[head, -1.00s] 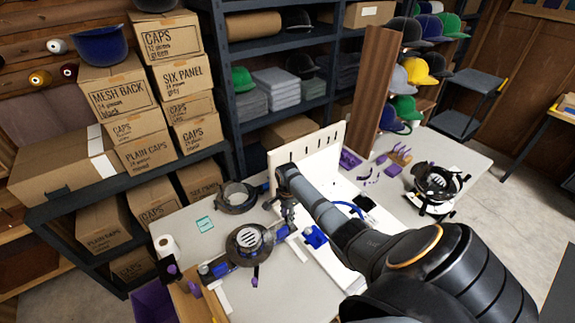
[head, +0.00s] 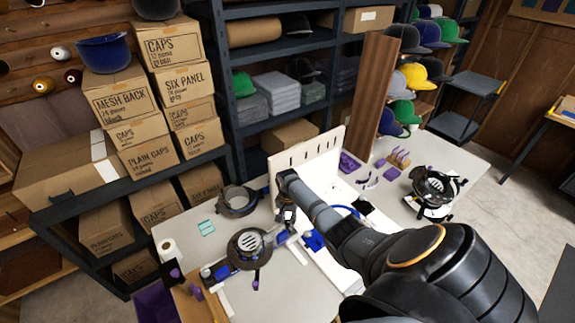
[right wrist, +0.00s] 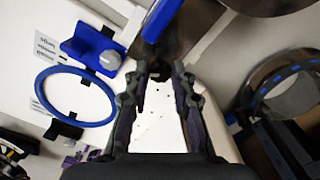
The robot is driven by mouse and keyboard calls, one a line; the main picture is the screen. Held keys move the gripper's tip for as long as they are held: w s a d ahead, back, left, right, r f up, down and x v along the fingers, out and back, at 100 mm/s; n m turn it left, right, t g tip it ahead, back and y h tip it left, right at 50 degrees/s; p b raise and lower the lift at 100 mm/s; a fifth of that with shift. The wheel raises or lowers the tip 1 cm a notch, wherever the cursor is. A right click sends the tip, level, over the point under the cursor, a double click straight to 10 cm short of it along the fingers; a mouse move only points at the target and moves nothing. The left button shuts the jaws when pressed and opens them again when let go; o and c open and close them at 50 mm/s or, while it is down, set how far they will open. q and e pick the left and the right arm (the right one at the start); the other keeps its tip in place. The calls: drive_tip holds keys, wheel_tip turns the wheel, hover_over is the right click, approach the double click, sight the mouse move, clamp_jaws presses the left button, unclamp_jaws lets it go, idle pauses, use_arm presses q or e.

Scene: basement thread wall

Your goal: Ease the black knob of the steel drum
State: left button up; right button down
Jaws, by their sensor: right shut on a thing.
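The round steel drum (head: 248,243) with a light slotted centre lies on the white bench in the head view. My right gripper (head: 286,213) reaches down just above and to the right of it, near a slim upright dark part. In the right wrist view the right gripper (right wrist: 160,74) has its fingertips at a dark piece, which appears to be the black knob (right wrist: 153,50). It is shut on this piece, though the contact is small and partly hidden by the fingers. Curved steel shows at the right of the wrist view. My left gripper is in neither view.
A dark ring-shaped part (head: 237,199) lies behind the drum. A white slotted panel (head: 308,160) stands behind my right arm. Blue fixtures (head: 313,240) lie close to the gripper. A blue ring (right wrist: 75,97) is at left in the wrist view.

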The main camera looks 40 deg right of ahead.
sight(287, 222)
drive_tip(key=n, duration=0.4)
drive_tip(key=shift+n+p, duration=0.3)
drive_tip(key=shift+p, duration=0.1)
drive_tip(key=n, duration=0.5)
drive_tip(key=shift+n, duration=0.4)
drive_tip(key=c, duration=1.1)
unclamp_jaws()
drive_tip(key=shift+r, duration=0.1)
wheel_tip(287, 222, up, 12)
drive_tip(key=shift+f, duration=0.1)
